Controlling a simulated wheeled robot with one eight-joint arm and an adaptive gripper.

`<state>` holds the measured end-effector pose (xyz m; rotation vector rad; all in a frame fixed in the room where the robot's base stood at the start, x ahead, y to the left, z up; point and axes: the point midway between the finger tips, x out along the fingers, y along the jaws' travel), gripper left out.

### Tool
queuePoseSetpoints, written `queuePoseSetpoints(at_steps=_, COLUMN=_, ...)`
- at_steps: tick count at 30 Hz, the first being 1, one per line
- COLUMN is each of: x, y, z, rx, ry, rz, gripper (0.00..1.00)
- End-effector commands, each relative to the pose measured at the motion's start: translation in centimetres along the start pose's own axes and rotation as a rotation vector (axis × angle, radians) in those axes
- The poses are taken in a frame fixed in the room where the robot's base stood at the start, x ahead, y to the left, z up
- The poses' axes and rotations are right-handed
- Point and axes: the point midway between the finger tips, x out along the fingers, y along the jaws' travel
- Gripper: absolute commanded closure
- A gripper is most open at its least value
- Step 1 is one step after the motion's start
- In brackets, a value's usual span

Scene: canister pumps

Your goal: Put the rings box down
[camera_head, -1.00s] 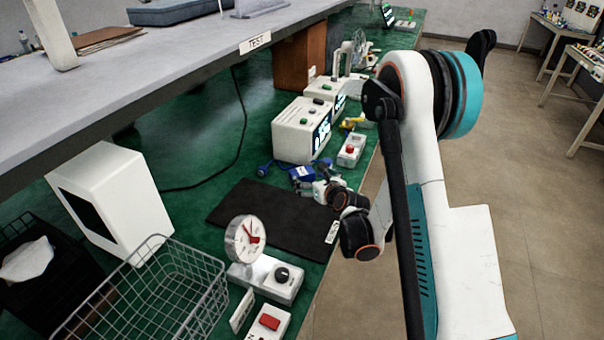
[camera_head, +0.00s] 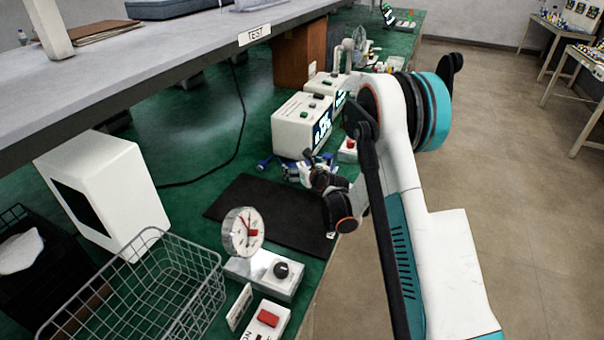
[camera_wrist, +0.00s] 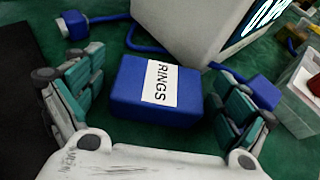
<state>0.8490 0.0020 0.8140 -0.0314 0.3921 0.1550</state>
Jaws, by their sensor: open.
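The rings box (camera_wrist: 143,95) is blue with a white RINGS label on its top. In the wrist view it appears to sit on the green bench top, in front of a white instrument. My gripper (camera_wrist: 160,78) is open, with one finger left of the box and one right, and gaps show on both sides. In the head view my gripper (camera_head: 308,173) is over the bench beside the black mat, and the box is mostly hidden by it.
The black mat (camera_head: 270,212) lies nearer. The white instrument (camera_head: 297,125) stands just behind the box, with a blue cable (camera_wrist: 140,45) nearby. A red-button unit (camera_head: 347,150) is to the right.

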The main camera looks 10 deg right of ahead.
Motion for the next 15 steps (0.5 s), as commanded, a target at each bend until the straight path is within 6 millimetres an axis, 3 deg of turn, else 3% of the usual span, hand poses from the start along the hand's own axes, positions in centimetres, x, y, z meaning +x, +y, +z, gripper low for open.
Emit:
queuePoseSetpoints(at_steps=4, x=-0.06, y=0.0, z=0.05, rx=0.0, ry=0.0, rz=0.0, gripper=0.08)
queuePoseSetpoints(at_steps=10, x=-0.07, y=-0.01, z=0.03, rx=0.0, ry=0.0, rz=0.0, gripper=0.53)
queuePoseSetpoints(at_steps=15, x=-0.08, y=-0.01, z=0.03, rx=0.001, ry=0.0, rz=0.0, gripper=0.58)
